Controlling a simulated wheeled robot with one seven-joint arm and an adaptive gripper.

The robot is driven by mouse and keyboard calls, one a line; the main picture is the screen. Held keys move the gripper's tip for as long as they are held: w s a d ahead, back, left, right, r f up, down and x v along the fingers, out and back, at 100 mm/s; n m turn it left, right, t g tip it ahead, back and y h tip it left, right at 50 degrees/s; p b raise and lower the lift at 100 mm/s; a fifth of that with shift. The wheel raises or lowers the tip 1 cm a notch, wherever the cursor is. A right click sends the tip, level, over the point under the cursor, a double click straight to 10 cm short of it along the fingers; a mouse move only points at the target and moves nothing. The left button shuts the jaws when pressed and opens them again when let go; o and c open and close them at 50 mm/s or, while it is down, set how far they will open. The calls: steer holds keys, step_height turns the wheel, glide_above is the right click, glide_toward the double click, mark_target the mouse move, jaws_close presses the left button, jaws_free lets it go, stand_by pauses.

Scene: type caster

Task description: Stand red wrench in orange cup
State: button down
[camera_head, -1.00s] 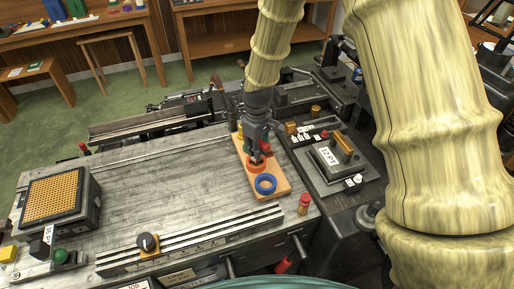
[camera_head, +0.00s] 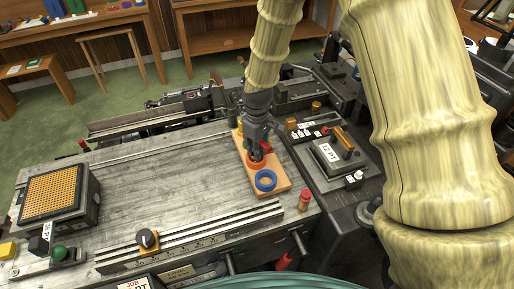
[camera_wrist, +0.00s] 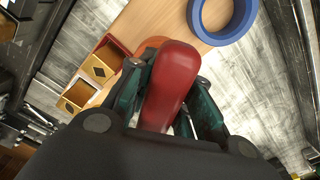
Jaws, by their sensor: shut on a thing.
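The red wrench (camera_wrist: 170,80) is between the green-grey fingers of my gripper (camera_wrist: 163,95). Its thick rounded red end points up toward the wrist camera, and its lower part is hidden. In the head view a bit of the red wrench (camera_head: 266,147) shows beside my gripper (camera_head: 256,150). The orange cup (camera_head: 255,164) stands on a wooden board directly below the fingers. Only a sliver of the orange cup (camera_wrist: 150,44) shows behind the wrench in the wrist view. Whether the wrench's lower end is inside the cup cannot be told.
A blue round cup (camera_head: 265,181) stands on the wooden board (camera_head: 281,186), nearer than the orange one. Square yellow holders (camera_wrist: 103,62) are on the board's other side. A black box with an orange grid (camera_head: 54,196) sits far left. The grey tabletop between is clear.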

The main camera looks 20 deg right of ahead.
steer(key=shift+f, duration=0.3)
steer(key=c, duration=1.2)
jaws_free()
steer(key=shift+r, duration=0.1)
step_height(320, 180, up, 12)
steer(key=shift+f, duration=0.1)
